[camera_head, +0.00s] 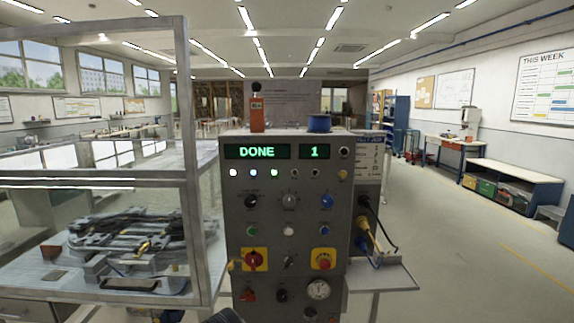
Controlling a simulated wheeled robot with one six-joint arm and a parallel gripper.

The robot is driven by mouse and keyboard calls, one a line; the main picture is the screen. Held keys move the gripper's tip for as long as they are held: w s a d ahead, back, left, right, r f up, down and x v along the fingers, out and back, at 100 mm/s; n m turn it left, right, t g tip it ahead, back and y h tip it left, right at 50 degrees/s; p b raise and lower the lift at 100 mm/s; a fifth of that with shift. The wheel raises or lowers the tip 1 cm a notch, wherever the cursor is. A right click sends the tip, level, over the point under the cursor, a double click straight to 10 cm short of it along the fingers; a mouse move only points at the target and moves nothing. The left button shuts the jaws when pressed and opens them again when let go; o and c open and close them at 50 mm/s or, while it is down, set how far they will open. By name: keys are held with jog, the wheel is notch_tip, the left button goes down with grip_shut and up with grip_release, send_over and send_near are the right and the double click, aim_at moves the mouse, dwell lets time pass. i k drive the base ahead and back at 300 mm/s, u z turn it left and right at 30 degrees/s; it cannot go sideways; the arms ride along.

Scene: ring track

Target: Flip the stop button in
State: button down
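A grey control panel (285,210) stands upright straight ahead. Its green displays read DONE and 1. On its lower right is a red round mushroom-type button (323,261) on a yellow plate, which looks like the stop button. On its lower left is a red rotary-type switch (254,260) on another yellow plate. I cannot tell whether the red button is pressed in or out. My gripper cannot be made out. A dark shape at the bottom edge may be part of my arm.
Knobs, small buttons and a gauge (318,289) cover the panel. A metal-framed clear enclosure (192,190) stands left, over a ring track (135,245). Cables (378,228) hang by a side shelf (392,277) on the right. Open floor (465,255) lies further right.

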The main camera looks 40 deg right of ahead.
aim_at(325, 264)
jog(key=z, duration=1.65)
